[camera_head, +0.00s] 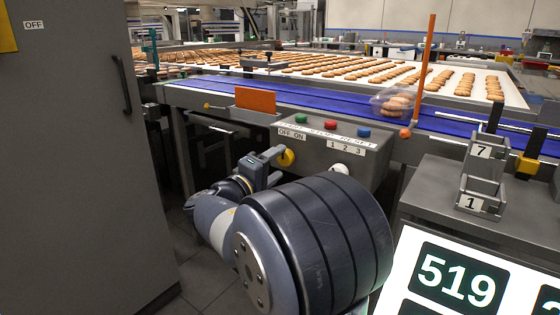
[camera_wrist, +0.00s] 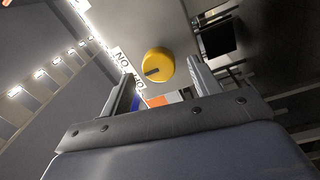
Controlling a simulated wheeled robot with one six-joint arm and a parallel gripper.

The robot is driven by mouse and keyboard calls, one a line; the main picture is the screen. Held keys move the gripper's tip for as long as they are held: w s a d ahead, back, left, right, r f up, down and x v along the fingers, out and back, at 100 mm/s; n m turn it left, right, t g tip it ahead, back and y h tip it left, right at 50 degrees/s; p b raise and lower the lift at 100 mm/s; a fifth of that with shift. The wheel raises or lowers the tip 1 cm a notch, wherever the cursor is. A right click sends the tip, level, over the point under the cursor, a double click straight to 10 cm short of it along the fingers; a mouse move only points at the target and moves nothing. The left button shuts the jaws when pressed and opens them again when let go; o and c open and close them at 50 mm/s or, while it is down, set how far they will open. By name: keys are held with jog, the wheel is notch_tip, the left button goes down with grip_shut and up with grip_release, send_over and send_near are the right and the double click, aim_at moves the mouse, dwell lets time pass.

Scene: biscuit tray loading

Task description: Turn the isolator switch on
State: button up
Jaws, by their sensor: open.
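The yellow rotary switch (camera_head: 287,158) is on the front of the grey control box (camera_head: 335,158), below its OFF/ON label (camera_head: 291,134). In the wrist view the round yellow knob (camera_wrist: 157,64) has a dark pointer mark, and the label (camera_wrist: 130,68) appears upside down beside it. I cannot tell surely which word the mark points to. My gripper (camera_head: 268,160) is open in front of the knob. In the wrist view its fingers (camera_wrist: 163,72) stand on either side of the knob's line, with no clear contact. My arm hides the lower part of the box in the head view.
Green, red and blue buttons top the box. A grey cabinet (camera_head: 75,170) with a handle and an OFF label stands left. A blue-edged conveyor (camera_head: 340,100) with biscuits runs behind. Numbered holders (camera_head: 482,190) and a bright 519 display (camera_head: 455,280) are right.

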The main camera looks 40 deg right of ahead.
jog(key=p+v, duration=0.1)
jog(key=v, duration=0.7)
jog(key=shift+a+p, duration=0.3)
jog(key=shift+s+d, duration=0.1)
jog(key=b+x, duration=0.2)
jog(key=x, duration=0.8)
jog(key=shift+d, duration=0.35)
